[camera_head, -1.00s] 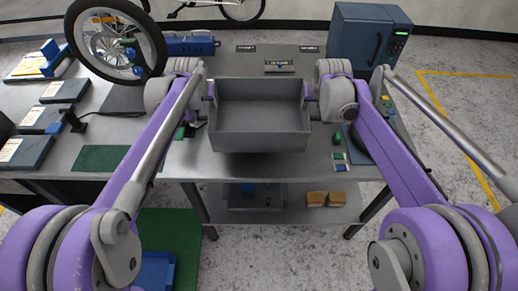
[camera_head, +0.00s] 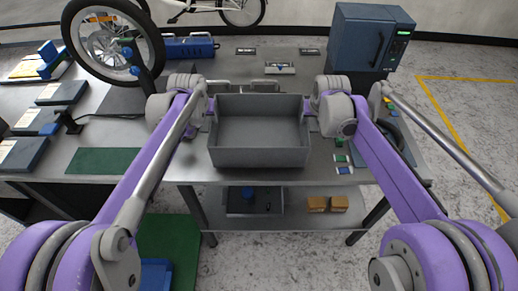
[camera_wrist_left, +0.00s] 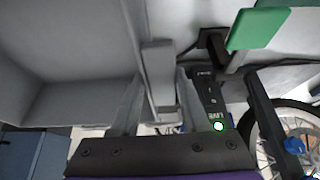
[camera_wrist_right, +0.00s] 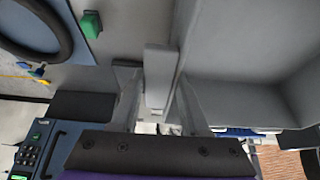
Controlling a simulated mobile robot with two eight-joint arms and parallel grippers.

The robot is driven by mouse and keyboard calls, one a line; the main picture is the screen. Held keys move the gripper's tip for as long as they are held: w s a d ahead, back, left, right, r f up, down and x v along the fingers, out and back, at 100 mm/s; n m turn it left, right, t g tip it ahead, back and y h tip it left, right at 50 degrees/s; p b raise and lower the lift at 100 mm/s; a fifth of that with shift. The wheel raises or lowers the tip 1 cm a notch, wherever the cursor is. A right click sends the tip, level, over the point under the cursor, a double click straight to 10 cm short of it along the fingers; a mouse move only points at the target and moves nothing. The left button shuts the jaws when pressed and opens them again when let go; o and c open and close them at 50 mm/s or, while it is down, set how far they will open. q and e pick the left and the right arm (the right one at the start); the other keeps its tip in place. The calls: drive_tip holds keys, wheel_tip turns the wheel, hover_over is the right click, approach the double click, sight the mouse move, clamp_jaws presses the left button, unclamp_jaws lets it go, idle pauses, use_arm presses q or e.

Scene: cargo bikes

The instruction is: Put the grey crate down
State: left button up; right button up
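The grey crate (camera_head: 260,158) is empty and level, over the front middle of the metal table (camera_head: 190,170). Whether its base touches the table top, I cannot tell. My left gripper (camera_head: 206,106) is at the crate's left side, and my right gripper (camera_head: 310,106) is at its right side. In the left wrist view, the fingers (camera_wrist_left: 158,90) are closed on either side of a grey handle (camera_wrist_left: 157,65) on the crate's wall. In the right wrist view, the other fingers (camera_wrist_right: 155,85) are likewise around the opposite handle (camera_wrist_right: 158,62).
A blue machine (camera_head: 365,40) stands at the back right. A bike wheel (camera_head: 112,45) and blue toolbox (camera_head: 190,47) are at the back left. A green mat (camera_head: 105,160) lies left of the crate; small green and blue pieces (camera_head: 342,160) lie right of it.

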use_arm(q)
drive_tip(key=o, duration=0.4)
use_arm(e)
drive_tip(key=o, duration=0.4)
drive_tip(key=shift+s+r, duration=0.1)
drive_tip(key=shift+r, duration=0.05)
use_arm(q)
drive_tip(key=v, duration=1.2)
use_arm(e)
drive_tip(key=v, duration=1.2)
use_arm(q)
drive_tip(key=shift+s, duration=0.15)
drive_tip(key=s+f, duration=0.8)
drive_tip(key=s, duration=0.6)
drive_tip(key=s+a+f, duration=0.1)
drive_tip(key=s+f, duration=0.8)
drive_tip(key=s, duration=0.4)
drive_tip(key=shift+s+a+p, duration=0.2)
drive_tip(key=shift+s+p, duration=0.2)
drive_tip(key=shift+p, duration=0.05)
use_arm(e)
drive_tip(key=s+f, duration=0.8)
drive_tip(key=s, duration=0.6)
drive_tip(key=s+d+f, duration=0.1)
drive_tip(key=s+f, duration=0.7)
drive_tip(key=s, duration=0.6)
drive_tip(key=shift+d+f, duration=0.2)
drive_tip(key=shift+f, duration=0.2)
